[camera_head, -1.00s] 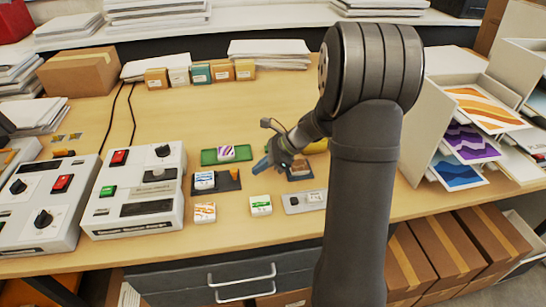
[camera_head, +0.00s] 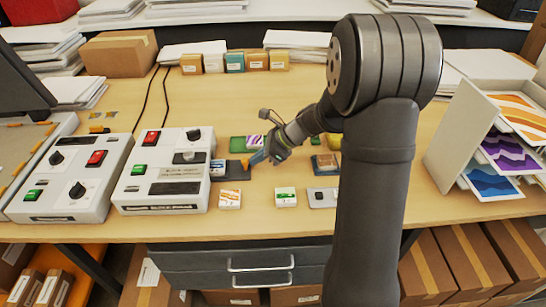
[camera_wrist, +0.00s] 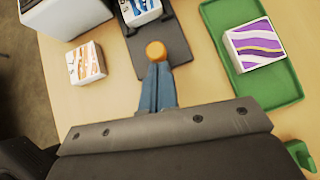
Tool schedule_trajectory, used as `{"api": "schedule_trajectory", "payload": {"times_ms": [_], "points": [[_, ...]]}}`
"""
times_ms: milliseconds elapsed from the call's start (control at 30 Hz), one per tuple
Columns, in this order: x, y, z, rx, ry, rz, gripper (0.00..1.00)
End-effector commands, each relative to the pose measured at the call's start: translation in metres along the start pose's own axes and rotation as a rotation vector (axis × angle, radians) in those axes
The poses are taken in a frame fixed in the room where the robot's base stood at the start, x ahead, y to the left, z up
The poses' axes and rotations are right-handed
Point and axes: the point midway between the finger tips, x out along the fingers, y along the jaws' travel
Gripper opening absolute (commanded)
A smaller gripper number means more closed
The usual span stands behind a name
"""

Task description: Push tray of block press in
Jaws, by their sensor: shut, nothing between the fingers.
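The block press (camera_head: 160,175) is the white machine at centre left with red and green switches; its corner also shows in the wrist view (camera_wrist: 62,14). Its dark tray (camera_head: 236,172) sticks out of its right side, with a blue-and-white block (camera_head: 217,168) on it close to the machine. In the wrist view the dark tray (camera_wrist: 175,42) carries an orange round knob (camera_wrist: 156,51) near its outer end. My gripper (camera_wrist: 157,72) is shut and empty, its blue fingertips at the knob and seemingly touching it. In the head view my gripper (camera_head: 257,158) is at the tray's outer end.
A green tray (camera_wrist: 232,60) with a purple-striped block (camera_wrist: 255,44) lies beside the dark tray. An orange-striped block (camera_head: 230,199) and a green-striped block (camera_head: 285,197) lie in front. A second white machine (camera_head: 68,175) stands left. My arm hides part of the table's right side.

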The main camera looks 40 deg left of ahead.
Motion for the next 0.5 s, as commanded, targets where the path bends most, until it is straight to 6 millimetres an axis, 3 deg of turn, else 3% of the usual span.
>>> {"api": "schedule_trajectory", "payload": {"times_ms": [200, 500], "points": [[0.037, 0.009, 0.037, -0.004, 0.0, 0.004, 0.0], [0.052, 0.012, 0.052, 0.0, -0.002, 0.001, 0.0]]}}
